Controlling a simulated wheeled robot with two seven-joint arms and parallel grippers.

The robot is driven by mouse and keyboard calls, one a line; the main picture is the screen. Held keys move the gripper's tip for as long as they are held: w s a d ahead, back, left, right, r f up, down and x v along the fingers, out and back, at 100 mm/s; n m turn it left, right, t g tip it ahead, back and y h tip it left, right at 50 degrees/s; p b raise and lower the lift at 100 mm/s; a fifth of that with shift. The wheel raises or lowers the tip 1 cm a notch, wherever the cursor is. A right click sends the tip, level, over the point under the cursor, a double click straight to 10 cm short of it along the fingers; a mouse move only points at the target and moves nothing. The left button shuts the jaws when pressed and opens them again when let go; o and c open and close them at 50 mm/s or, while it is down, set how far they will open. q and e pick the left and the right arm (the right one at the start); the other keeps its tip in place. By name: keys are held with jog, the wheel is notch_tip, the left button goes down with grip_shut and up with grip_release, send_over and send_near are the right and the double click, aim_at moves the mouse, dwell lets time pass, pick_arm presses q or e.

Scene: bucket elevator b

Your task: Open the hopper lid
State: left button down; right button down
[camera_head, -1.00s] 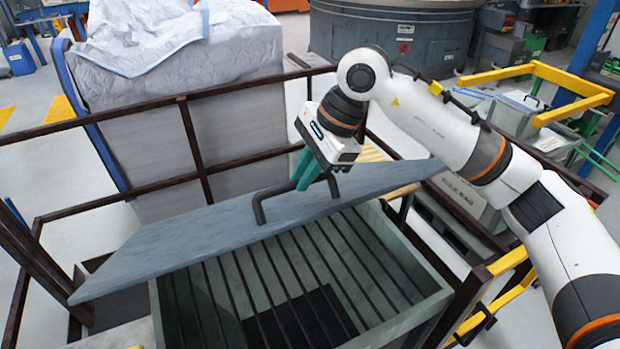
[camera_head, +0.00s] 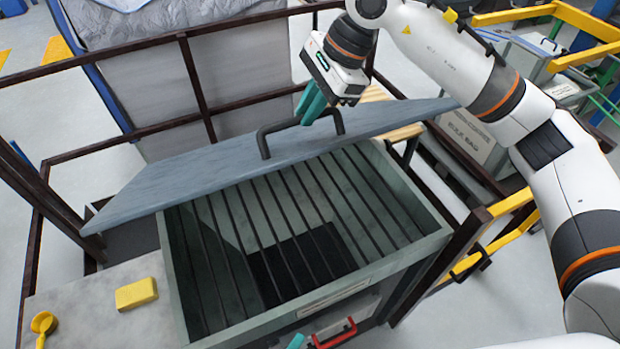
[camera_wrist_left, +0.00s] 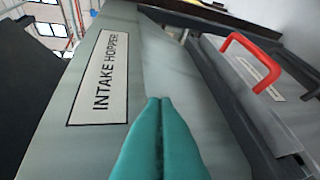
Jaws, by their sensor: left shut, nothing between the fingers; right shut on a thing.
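The grey hopper lid (camera_head: 200,176) is tilted up and back, clear of the front of the hopper (camera_head: 400,252), so the bars of the grate (camera_head: 290,225) inside show. My right gripper (camera_head: 312,112) is shut on the lid's dark handle (camera_head: 268,140) near its right part. My left gripper (camera_head: 296,342) is at the bottom edge of the head view, in front of the hopper. In the left wrist view its teal fingers (camera_wrist_left: 160,105) are shut and empty, close to the hopper front with the "INTAKE HOPPER" label (camera_wrist_left: 102,80).
A red handle (camera_head: 335,334) is on the panel below the hopper front. A yellow block (camera_head: 136,293) and a yellow scoop-like item (camera_head: 44,323) lie on the ledge at left. Brown railings (camera_head: 195,92) stand behind the lid, and yellow rails (camera_head: 510,205) at right.

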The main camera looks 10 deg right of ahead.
pick_arm(q)
jog(key=d+r+m+t+h, duration=0.1)
jog(key=d+r+m+h, duration=0.15)
jog(key=r, duration=0.35)
jog(key=d+r+m+t+h, duration=0.1)
jog(key=d+r+m, duration=0.15)
jog(key=r, duration=0.45)
pick_arm(e)
jog(key=shift+w+f, duration=0.1)
jog(key=shift+f, duration=0.2)
pick_arm(q)
jog(key=w+a+r+m+t+h, duration=0.2)
jog(key=w+r+m, duration=0.1)
jog(key=r, duration=0.6)
jog(key=w+a+r+m+t+h, duration=0.2)
jog(key=w+r+m+t, duration=0.15)
jog(key=r, duration=0.65)
jog(key=a+r+x, duration=0.1)
jog(key=a+x, duration=0.1)
jog(key=x, duration=1.1)
jog(key=shift+w+g, duration=0.3)
jog(key=shift+g, duration=0.05)
jog(key=shift+a+r+n, duration=0.15)
jog(key=shift+r+n, duration=0.05)
jog(key=shift+n, duration=0.05)
